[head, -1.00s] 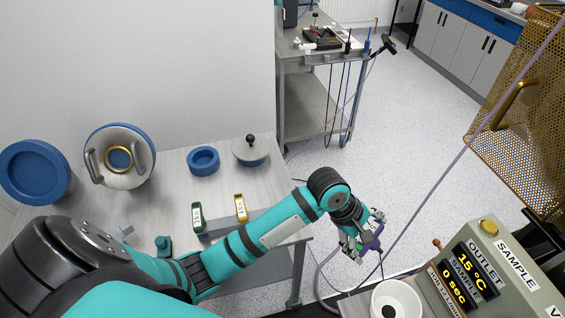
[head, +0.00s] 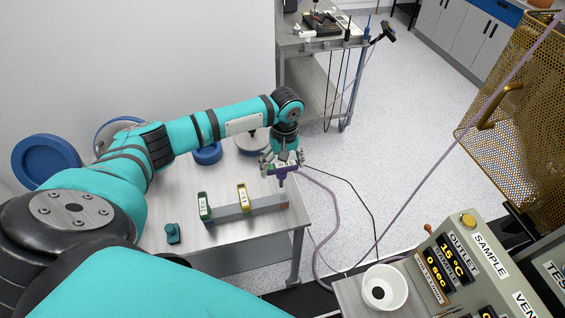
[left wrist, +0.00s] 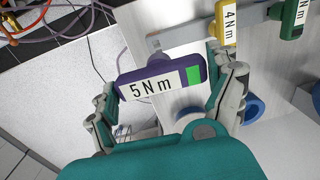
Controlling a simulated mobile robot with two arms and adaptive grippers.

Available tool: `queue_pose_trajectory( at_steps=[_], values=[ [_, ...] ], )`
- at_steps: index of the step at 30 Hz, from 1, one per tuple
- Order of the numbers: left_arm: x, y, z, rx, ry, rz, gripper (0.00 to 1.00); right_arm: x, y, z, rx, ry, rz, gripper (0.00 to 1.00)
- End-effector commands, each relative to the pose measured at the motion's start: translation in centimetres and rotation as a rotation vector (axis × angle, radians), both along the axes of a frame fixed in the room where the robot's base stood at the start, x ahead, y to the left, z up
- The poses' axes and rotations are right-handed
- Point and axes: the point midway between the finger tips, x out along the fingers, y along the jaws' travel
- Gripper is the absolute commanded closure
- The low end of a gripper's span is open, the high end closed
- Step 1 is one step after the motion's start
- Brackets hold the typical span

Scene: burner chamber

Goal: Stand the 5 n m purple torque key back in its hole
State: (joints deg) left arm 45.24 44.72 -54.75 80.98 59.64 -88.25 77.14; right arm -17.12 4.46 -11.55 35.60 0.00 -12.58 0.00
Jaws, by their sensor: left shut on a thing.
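The purple torque key (head: 287,171), labelled 5 N m in the left wrist view (left wrist: 150,85), is in my left gripper (head: 282,163). The fingers are shut on its handle, one at each end, and its dark shaft points down. It is in the air near the right end of the grey rack bar (head: 262,206). The bar also shows in the left wrist view (left wrist: 185,36). A yellow 4 N m key (head: 243,197) and a green key (head: 205,206) stand in the bar. The purple key's hole cannot be made out. My right gripper is out of view.
The rack is on a pale table (head: 190,190). A small teal object (head: 172,234) stands at its front left. Blue rings and a round lidded piece lie behind my arm. A control panel (head: 465,265) and white cup (head: 385,288) are at lower right.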

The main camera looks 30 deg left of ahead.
Motion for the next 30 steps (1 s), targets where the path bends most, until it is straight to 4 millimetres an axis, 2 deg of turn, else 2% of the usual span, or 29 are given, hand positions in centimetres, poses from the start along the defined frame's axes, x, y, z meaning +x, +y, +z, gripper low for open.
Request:
queue_pose_trajectory(
  at_steps=[8,17,18,30],
  values=[
    [0.0,-0.1,0.1,-0.003,-0.003,0.001,0.68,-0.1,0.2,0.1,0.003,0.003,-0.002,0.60],
    [0.1,0.0,0.8,-0.026,-0.026,0.004,0.68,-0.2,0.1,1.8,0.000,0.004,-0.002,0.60],
    [0.1,-0.1,-0.2,-0.025,-0.025,0.003,0.68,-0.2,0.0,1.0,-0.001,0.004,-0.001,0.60],
    [0.1,-0.1,-4.2,-0.025,-0.025,0.003,0.68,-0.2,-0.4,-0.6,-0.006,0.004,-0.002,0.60]
  ],
)
